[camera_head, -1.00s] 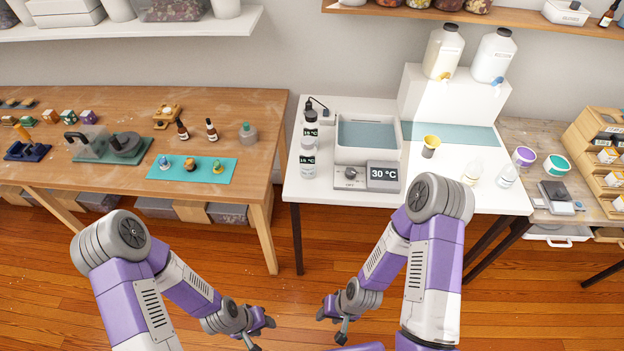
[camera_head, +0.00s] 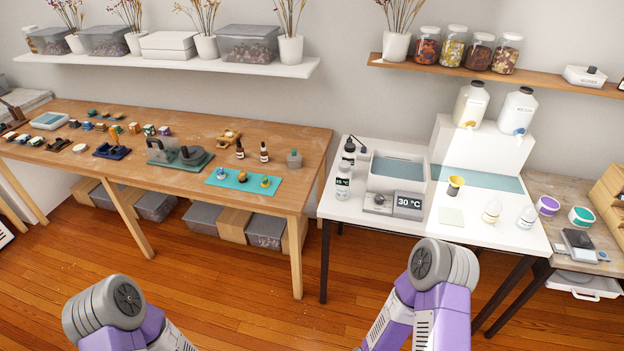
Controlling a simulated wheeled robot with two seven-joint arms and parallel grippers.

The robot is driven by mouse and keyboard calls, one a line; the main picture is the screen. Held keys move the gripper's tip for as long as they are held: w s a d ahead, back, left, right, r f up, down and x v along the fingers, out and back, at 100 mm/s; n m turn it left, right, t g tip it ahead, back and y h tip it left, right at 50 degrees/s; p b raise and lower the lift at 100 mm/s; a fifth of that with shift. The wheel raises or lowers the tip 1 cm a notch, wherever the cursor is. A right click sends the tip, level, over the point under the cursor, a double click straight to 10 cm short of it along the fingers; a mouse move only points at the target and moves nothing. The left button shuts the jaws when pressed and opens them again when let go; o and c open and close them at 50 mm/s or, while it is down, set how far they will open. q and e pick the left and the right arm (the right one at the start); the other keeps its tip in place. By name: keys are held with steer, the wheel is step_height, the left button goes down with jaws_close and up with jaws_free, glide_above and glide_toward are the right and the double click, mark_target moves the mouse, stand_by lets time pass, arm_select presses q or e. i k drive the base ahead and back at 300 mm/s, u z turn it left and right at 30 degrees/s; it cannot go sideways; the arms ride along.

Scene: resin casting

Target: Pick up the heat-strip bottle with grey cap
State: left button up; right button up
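Two bottles with temperature strips stand upright at the left edge of the white table. The back one (camera_head: 348,154) has a black cap and is partly hidden behind the front one. Both stand left of the water bath. My two arms show at the bottom of the head view, but both grippers are below the picture edge, away from the bottles.
The water bath (camera_head: 397,177) with a 30 °C display stands right of the bottles. A wooden table (camera_head: 150,172) is to the left, with a narrow gap between.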

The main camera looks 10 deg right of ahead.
mark_target(343, 174)
steer(key=u, duration=0.55)
steer(key=i, duration=1.3)
steer(key=z, duration=0.8)
